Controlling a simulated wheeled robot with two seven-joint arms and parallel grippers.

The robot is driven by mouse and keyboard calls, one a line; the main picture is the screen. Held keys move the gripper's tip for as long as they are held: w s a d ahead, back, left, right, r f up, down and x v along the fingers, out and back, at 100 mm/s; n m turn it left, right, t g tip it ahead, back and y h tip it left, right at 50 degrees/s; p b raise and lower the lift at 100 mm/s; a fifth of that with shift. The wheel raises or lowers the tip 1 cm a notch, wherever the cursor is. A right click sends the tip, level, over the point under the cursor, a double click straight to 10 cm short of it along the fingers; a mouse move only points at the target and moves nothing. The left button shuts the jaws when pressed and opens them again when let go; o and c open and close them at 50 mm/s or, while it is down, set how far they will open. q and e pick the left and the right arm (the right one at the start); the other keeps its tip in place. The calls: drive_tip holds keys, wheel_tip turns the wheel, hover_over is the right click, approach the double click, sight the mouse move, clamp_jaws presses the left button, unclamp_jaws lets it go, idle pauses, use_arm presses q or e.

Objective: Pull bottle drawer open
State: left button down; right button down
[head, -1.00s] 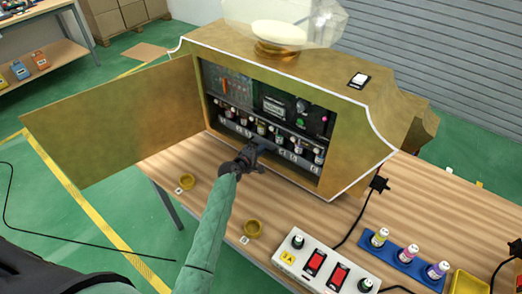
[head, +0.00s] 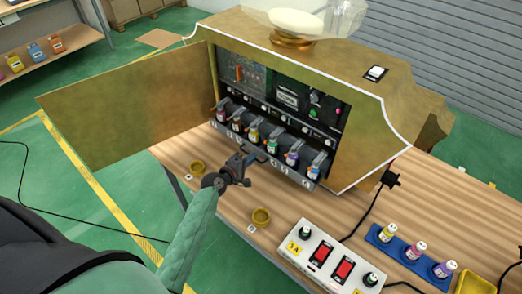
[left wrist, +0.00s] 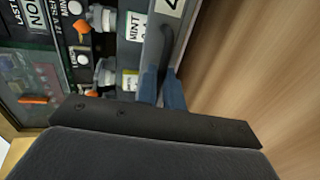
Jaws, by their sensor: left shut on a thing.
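The bottle drawer (head: 294,172) sticks out from the lower front of the gold vending machine (head: 365,140). It holds a row of several small bottles with coloured labels under grey arms. My left gripper (head: 250,158) is at the middle of the drawer front, shut on its dark handle. In the left wrist view the two blue-grey fingers (left wrist: 162,90) close around the handle (left wrist: 166,45), beside the grey drawer front and a bottle label reading MINT. My right gripper is not in view.
The machine's gold door (head: 135,110) stands open at the left. A white switch box (head: 325,256) and a blue tray of bottles (head: 385,242) stand at the front right.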

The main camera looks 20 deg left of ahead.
use_arm(q)
drive_tip(key=v, duration=0.3)
drive_tip(key=shift+s+a+f, duration=0.15)
drive_tip(key=shift+s+f, duration=0.2)
drive_tip(key=shift+s, duration=0.1)
drive_tip(key=shift+s+a, duration=0.15)
drive_tip(key=shift+s, duration=0.3)
drive_tip(key=c, duration=1.5)
unclamp_jaws()
drive_tip(key=shift+c, duration=0.2)
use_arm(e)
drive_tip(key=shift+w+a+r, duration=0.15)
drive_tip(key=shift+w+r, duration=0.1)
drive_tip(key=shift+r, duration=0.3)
use_arm(q)
drive_tip(key=shift+s, duration=0.1)
